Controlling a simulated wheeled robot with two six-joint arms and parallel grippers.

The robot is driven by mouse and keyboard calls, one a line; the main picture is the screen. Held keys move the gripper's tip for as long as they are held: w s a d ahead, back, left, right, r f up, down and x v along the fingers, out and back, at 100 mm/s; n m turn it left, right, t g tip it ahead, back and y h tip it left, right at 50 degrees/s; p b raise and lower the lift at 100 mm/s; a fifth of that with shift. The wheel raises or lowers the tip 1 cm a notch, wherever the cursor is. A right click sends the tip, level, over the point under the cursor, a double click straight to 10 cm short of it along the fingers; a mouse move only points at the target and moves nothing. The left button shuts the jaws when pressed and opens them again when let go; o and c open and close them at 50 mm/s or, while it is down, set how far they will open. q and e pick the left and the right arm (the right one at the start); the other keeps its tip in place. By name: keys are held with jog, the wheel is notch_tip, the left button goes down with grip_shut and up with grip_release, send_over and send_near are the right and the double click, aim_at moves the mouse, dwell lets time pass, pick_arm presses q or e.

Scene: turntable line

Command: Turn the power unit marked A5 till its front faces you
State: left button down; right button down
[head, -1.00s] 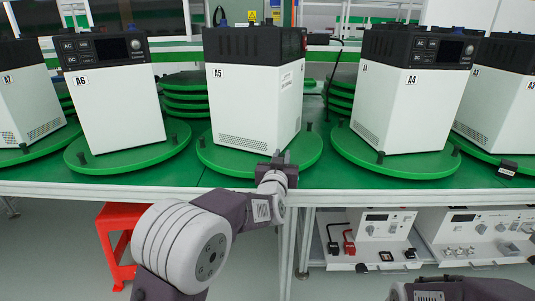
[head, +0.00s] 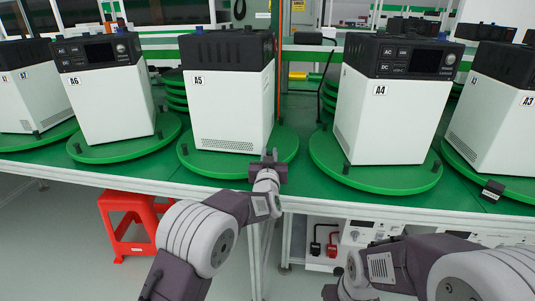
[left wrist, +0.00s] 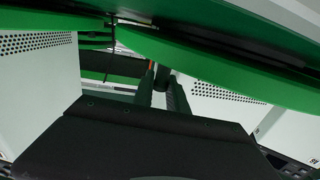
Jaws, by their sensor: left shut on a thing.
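The power unit A5 (head: 230,108) stands upright on a round green turntable (head: 215,164) in the head view. The face toward me is white with the A5 label at upper left and a vent at the bottom. Its black top shows no screen on this side; the front panel is hidden. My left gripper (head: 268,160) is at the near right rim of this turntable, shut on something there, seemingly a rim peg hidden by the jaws. The left wrist view shows its dark fingers (left wrist: 163,92) beneath green disc edges. My right arm is low right; its jaws are not clear.
Unit A6 (head: 108,108) stands on its turntable to the left and unit A4 (head: 392,115) on another to the right, both with screens showing. A3 (head: 500,105) is farther right. A red stool (head: 130,222) is below the table.

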pick_arm(q)
jog(key=shift+a+r, duration=0.1)
jog(key=c, duration=1.3)
grip_release()
jog(key=shift+a, duration=0.1)
jog(key=s, duration=0.5)
jog(key=shift+s+p, duration=0.35)
jog(key=shift+s+a+f+b, duration=0.1)
jog(key=shift+s+f+b, duration=0.05)
jog(key=shift+s+b, duration=0.4)
jog(key=shift+s+a+f+b, duration=0.1)
jog(key=shift+s+b, duration=0.2)
jog(key=shift+s, duration=0.4)
jog(key=shift+s+r, duration=0.1)
jog(key=shift+s, duration=0.2)
jog(key=shift+s+r, duration=0.1)
